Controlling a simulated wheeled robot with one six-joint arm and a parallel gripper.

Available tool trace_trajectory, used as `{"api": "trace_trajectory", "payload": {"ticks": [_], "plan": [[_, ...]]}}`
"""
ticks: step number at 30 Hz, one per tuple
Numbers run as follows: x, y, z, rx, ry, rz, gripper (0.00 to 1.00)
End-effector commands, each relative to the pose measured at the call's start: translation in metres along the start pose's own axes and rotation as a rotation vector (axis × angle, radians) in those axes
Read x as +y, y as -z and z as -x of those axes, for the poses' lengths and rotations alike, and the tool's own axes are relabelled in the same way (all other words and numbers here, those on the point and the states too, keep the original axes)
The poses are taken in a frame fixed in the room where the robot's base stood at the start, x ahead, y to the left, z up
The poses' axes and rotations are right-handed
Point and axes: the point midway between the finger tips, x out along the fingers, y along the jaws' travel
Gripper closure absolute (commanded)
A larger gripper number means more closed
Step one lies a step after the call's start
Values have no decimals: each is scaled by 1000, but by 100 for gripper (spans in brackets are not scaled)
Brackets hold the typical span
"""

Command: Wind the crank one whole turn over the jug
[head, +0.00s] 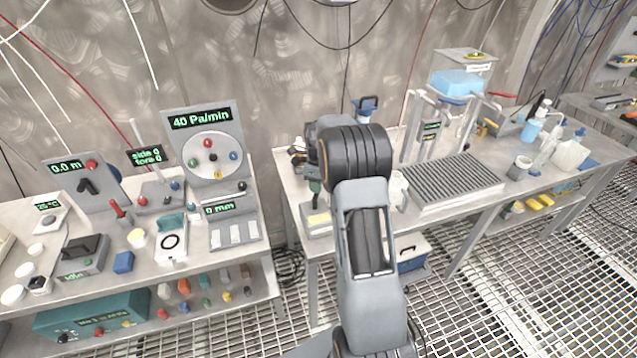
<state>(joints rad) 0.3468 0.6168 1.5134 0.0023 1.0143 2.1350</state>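My arm reaches up the middle of the head view, and its far end bends over the middle bench. My gripper is hidden behind the arm's links, so its fingers and anything between them do not show. A white jug-like vessel (398,191) stands on the bench just right of my arm, partly covered by it. A dark blue and grey device (367,106) stands behind the arm; I cannot tell whether it carries the crank. A black handle (88,187) sits on the left bench's panel reading 0.0 m.
A grey ribbed tray (452,182) lies right of my arm, with an upright metal frame (432,125) behind it. Bottles (532,128) and a beaker stand farther right. The left bench (195,262) is crowded with panels and knobs. Open grating floor (500,300) lies at front right.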

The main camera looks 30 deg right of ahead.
Motion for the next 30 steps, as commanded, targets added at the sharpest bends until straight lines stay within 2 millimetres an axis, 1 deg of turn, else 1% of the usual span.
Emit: {"api": "trace_trajectory", "payload": {"ticks": [1, 3, 10, 14, 17, 24, 30], "plan": [[0, 0, 0, 0, 0, 0, 60], [0, 0, 0, 0, 0, 1, 53], [0, 0, 0, 0, 0, 1, 53], [0, -1, 8, -2, 2, 1, 53], [0, -1, 22, -2, 4, 1, 53], [-1, -1, 72, -3, 4, 0, 53], [0, 0, 108, -2, 3, 0, 53]]}}
